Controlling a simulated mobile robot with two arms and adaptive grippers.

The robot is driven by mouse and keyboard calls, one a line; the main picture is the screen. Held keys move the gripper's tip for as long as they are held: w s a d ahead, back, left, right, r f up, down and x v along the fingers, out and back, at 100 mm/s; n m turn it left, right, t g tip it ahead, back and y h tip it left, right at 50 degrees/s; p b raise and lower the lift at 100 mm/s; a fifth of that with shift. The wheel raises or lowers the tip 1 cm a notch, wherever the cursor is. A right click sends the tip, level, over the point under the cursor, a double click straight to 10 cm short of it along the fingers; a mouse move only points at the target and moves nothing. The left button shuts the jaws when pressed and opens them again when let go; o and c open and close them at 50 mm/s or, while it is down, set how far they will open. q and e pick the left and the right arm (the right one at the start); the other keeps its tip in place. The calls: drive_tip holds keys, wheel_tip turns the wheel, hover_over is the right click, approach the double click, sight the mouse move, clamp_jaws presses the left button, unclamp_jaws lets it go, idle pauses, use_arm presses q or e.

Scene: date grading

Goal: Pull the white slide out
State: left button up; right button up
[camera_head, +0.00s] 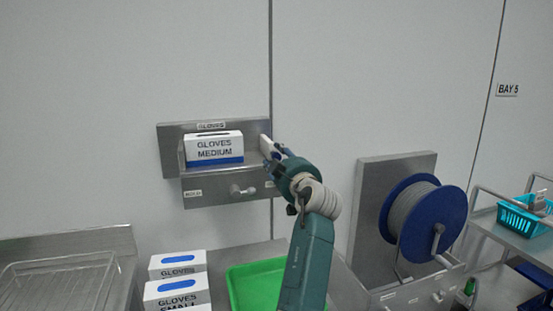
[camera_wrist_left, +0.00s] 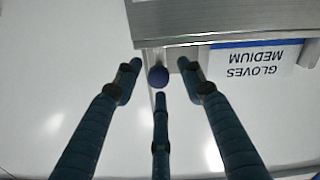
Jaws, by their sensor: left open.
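A grey metal wall holder (camera_head: 205,190) bears a box of medium gloves (camera_head: 214,150). A small pale piece (camera_head: 265,145), which may be the white slide, shows at the holder's right end, partly behind my left gripper (camera_head: 273,157). In the left wrist view a round dark blue knob (camera_wrist_left: 158,76) stands beside the metal edge. The open fingers of my left gripper (camera_wrist_left: 160,77) are around the knob, with a gap at each side. Whether any finger touches it I cannot tell. The slide's body is mostly hidden. My right gripper is not in view.
A metal knob (camera_head: 236,190) sticks out of the holder's front. Below are a green tray (camera_head: 240,290) and stacked glove boxes (camera_head: 177,290). A blue reel (camera_head: 425,220) hangs at right, and a teal basket (camera_head: 520,218) stands on a cart.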

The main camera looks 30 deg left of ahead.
use_arm(q)
drive_tip(key=v, duration=0.6)
idle(0.4)
